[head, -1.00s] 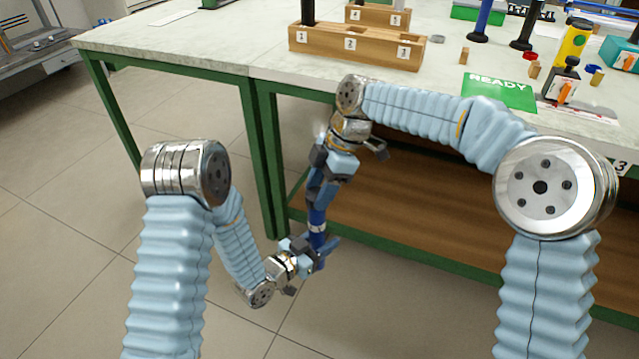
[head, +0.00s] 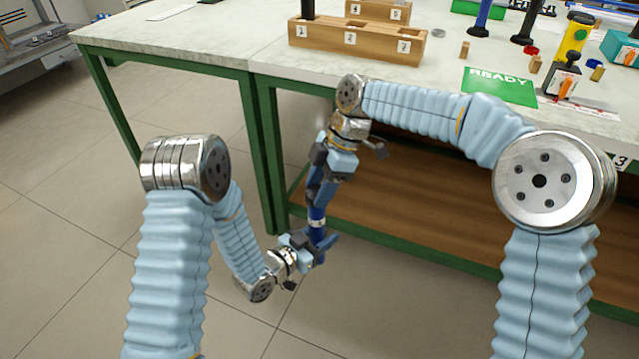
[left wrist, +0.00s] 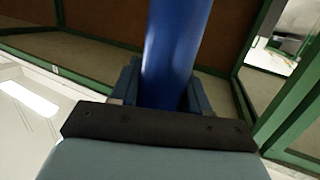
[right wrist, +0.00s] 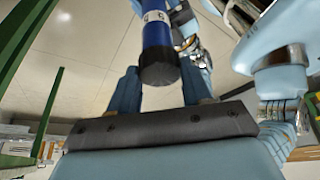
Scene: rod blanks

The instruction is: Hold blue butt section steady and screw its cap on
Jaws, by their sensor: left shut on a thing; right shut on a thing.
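The blue butt section (head: 317,213) is held nearly upright in front of the bench, with a white label band around it. My left gripper (head: 318,248) is shut on its lower part; the blue tube also fills the middle of the left wrist view (left wrist: 175,50). My right gripper (head: 320,182) is above, shut at the section's upper end. In the right wrist view a black cap (right wrist: 159,68) sits at the end of the blue tube, between my right fingers. Whether the cap is fully seated cannot be told. The head view hides the cap behind the right gripper.
A wooden rack (head: 328,42) with numbered slots stands on the bench (head: 225,48), a black rod in slot 1. A green READY card (head: 500,88), a clamp-like device (head: 563,80) and a yellow bottle (head: 573,40) are right. The green bench leg (head: 272,160) is close behind my grippers.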

